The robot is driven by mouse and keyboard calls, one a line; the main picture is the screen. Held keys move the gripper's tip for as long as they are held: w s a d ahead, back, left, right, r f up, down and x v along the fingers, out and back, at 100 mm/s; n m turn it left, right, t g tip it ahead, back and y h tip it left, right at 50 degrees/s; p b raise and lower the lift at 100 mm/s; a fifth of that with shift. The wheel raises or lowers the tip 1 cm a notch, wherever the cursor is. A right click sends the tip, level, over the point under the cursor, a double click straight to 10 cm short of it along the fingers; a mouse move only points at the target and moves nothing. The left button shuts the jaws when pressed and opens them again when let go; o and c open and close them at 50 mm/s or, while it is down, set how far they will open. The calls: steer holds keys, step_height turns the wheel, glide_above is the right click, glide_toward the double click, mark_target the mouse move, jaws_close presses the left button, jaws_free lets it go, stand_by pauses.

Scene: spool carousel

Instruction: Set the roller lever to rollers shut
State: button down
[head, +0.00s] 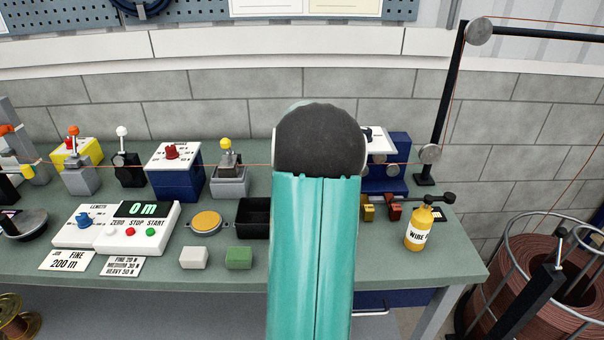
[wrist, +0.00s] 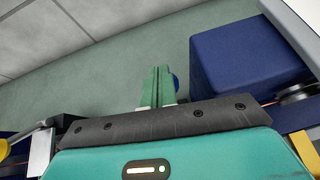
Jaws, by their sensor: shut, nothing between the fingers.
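My gripper (wrist: 158,88) shows in the wrist view with its green fingers together and nothing between them. In the head view my own arm hides it. A small blue rounded thing (wrist: 176,82) shows just behind the fingertips; I cannot tell whether they touch.
A dark blue block (wrist: 245,60) stands close right of my fingers in the wrist view. A blue device (head: 397,150), partly hidden, is right of my arm. A thin wire crosses the bench's back. A yellow wire bottle (head: 420,228) and black tray (head: 254,232) stand nearer the front.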

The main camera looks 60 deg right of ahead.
steer(key=shift+w+d+f, duration=0.1)
steer(key=shift+w+d, duration=0.15)
steer(key=shift+d, duration=0.25)
stand_by(0.4)
steer(key=v, duration=1.3)
steer(key=shift+s+a+r, duration=0.2)
steer(key=shift+a, duration=0.05)
